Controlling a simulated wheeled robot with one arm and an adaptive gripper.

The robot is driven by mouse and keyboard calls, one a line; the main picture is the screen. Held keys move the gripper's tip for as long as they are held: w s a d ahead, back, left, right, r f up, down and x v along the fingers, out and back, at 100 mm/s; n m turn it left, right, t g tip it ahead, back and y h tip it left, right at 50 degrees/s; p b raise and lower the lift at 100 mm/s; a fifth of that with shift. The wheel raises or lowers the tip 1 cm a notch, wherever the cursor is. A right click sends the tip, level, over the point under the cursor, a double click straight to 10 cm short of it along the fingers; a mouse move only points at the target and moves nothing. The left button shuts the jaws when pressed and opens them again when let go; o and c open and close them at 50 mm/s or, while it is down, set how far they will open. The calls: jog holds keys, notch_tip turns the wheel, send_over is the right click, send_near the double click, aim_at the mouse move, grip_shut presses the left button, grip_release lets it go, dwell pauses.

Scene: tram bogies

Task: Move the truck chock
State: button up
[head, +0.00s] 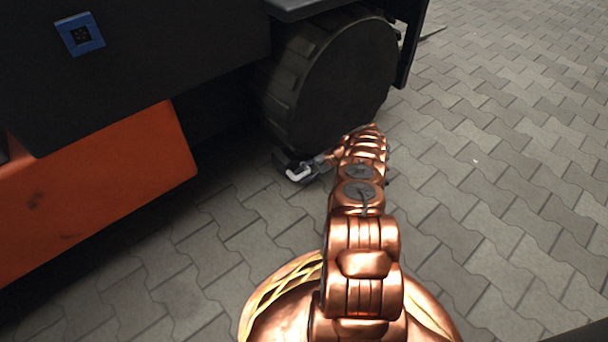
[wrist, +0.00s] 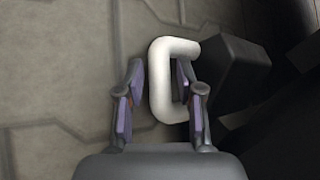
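The truck chock (head: 284,159) is a dark block with a white looped handle (head: 298,174), on the paving at the foot of the big black wheel (head: 345,85). In the wrist view the dark chock body (wrist: 238,72) is right of the white handle (wrist: 160,85). My gripper (wrist: 160,85) is open around the handle's long bar. Its left finger is left of the bar with a small gap, and its right finger is inside the loop. In the head view my gripper (head: 312,168) is low beside the handle, partly hidden by my arm.
The dark vehicle body (head: 150,60) with an orange panel (head: 100,190) and a blue square marker (head: 80,35) stands at the left, overhanging the ground. Paving (head: 500,150) to the right of the wheel is clear.

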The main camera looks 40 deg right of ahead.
jog(key=shift+o, duration=0.9)
jog(key=v, duration=1.2)
